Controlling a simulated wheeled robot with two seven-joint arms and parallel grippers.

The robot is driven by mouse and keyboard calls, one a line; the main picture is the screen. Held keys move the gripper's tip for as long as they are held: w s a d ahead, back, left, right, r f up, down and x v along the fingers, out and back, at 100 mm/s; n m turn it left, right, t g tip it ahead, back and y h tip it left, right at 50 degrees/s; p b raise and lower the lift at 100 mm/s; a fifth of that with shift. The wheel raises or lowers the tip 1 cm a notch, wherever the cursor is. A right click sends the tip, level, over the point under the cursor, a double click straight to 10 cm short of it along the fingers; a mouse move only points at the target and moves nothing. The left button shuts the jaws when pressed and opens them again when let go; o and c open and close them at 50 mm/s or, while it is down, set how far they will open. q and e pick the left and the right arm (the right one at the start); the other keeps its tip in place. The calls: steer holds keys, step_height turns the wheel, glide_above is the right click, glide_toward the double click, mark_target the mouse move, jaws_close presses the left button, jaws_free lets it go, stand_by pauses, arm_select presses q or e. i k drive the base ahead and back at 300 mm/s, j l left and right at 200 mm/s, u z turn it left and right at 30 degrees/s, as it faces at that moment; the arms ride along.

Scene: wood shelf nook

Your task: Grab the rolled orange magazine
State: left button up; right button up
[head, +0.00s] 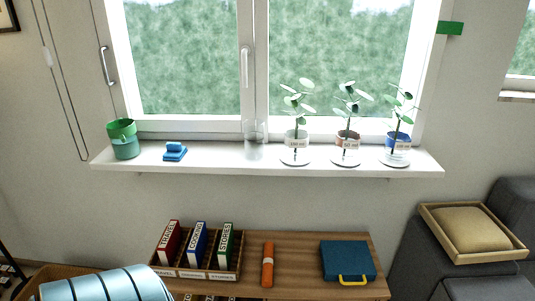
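The rolled orange magazine (267,272) stands out as a narrow orange roll with a pale band around its middle. It lies on the low wooden shelf top (300,250), its length running from back to front. It sits between the book rack on its left and the blue case on its right, apart from both. Neither of my grippers is in view, and nothing is seen touching the magazine.
A wooden rack (205,274) holds red, blue and green books. A blue case (348,259) with a yellow handle lies to the right. Above, a white windowsill (220,157) bears potted plants (346,140), a glass (254,132), a green container (124,143) and a blue object (175,152).

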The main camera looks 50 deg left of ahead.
mark_target(269, 250)
steer(key=u, duration=1.55)
steer(key=i+j+z, duration=0.35)
steer(key=j, duration=0.3)
steer(key=i+j+z, duration=0.2)
steer(key=j, duration=0.2)
steer(key=i+j+z, duration=0.15)
steer(key=j, duration=0.25)
